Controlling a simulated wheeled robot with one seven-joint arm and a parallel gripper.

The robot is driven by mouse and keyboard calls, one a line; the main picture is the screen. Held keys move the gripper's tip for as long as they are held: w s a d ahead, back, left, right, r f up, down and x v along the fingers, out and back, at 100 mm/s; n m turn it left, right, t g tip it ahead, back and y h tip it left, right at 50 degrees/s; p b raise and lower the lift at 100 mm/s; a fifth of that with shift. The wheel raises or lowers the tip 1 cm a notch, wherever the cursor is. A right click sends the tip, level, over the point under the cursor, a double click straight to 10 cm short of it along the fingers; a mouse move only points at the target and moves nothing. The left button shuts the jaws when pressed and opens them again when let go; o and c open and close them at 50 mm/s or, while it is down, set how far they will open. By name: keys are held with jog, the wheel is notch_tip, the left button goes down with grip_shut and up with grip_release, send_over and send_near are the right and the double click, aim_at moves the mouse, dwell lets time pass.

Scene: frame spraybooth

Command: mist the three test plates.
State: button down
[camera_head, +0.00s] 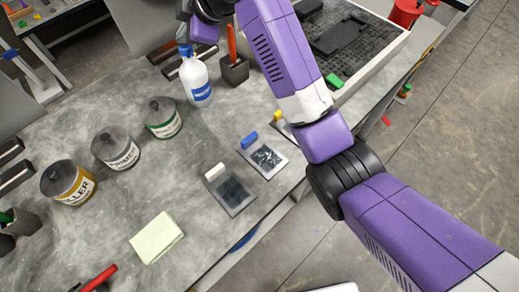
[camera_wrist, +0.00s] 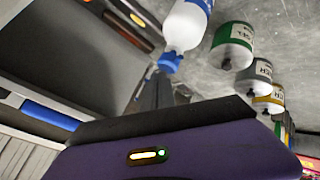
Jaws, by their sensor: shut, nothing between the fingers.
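A white bottle with a blue label and blue top (camera_head: 200,88) stands upright on the grey bench; it also shows in the wrist view (camera_wrist: 185,27). My gripper (camera_wrist: 163,92) is shut and empty, close to the blue top; I cannot tell whether they touch. Three test plates lie along the bench's right edge. One with a white block (camera_head: 233,192) has a dark face. One with a blue block (camera_head: 267,158) has a dark face with pale speckles. One with a yellow block (camera_head: 281,127) is partly hidden by my arm.
Three tins, grey (camera_head: 116,151), green-banded (camera_head: 162,118) and yellow-labelled (camera_head: 69,184), stand left of the plates. A dark holder (camera_head: 234,71) with an orange-handled tool stands beside the bottle. A pale yellow pad (camera_head: 157,238) lies in front. A large tray (camera_head: 391,52) is behind my arm.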

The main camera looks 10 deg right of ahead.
aim_at(188, 47)
jog(key=shift+r+p, duration=2.45)
jog(key=shift+r, duration=0.65)
jog(key=shift+f, duration=0.1)
